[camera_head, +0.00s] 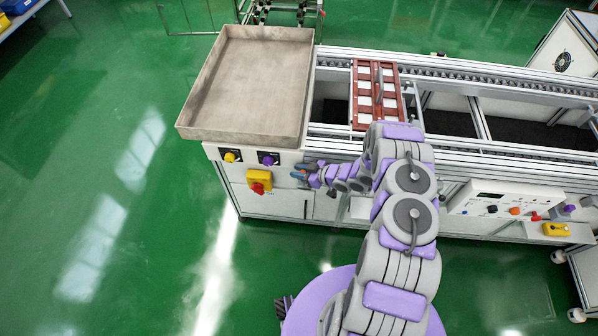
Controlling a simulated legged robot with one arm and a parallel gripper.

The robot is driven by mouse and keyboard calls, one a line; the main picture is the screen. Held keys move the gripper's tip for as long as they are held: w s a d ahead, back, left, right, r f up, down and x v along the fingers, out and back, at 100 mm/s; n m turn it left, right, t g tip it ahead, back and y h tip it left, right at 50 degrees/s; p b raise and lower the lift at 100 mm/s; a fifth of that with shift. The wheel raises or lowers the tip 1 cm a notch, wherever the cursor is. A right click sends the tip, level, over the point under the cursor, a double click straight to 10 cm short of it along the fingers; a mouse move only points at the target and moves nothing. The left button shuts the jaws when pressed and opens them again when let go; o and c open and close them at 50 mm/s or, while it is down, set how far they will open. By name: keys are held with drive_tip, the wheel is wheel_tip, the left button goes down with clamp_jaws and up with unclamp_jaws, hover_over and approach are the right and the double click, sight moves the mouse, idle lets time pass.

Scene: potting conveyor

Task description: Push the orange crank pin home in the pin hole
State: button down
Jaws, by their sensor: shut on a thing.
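My gripper (308,174) is at the front face of the conveyor cabinet, just right of the yellow box with the red knob and below the tray's front right corner. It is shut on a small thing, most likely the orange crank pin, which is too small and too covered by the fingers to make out. A small bluish part with a hint of orange shows at the fingertips. The pin hole is not visible; the fingers cover that spot of the panel. I cannot tell how deep the pin sits.
A yellow box with a red knob (259,182) sticks out of the cabinet left of my gripper. Above are a yellow knob (230,156) and a purple knob (268,159). A grey tray (190,117) lies on top. A red-brown crate (357,90) stands on the conveyor. Green floor is clear at left.

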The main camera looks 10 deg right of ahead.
drive_tip(key=shift+f+b, duration=0.8)
drive_tip(key=shift+f, duration=0.75)
drive_tip(key=c, duration=0.8)
unclamp_jaws()
drive_tip(key=shift+w+r, duration=0.1)
drive_tip(key=shift+r, duration=0.1)
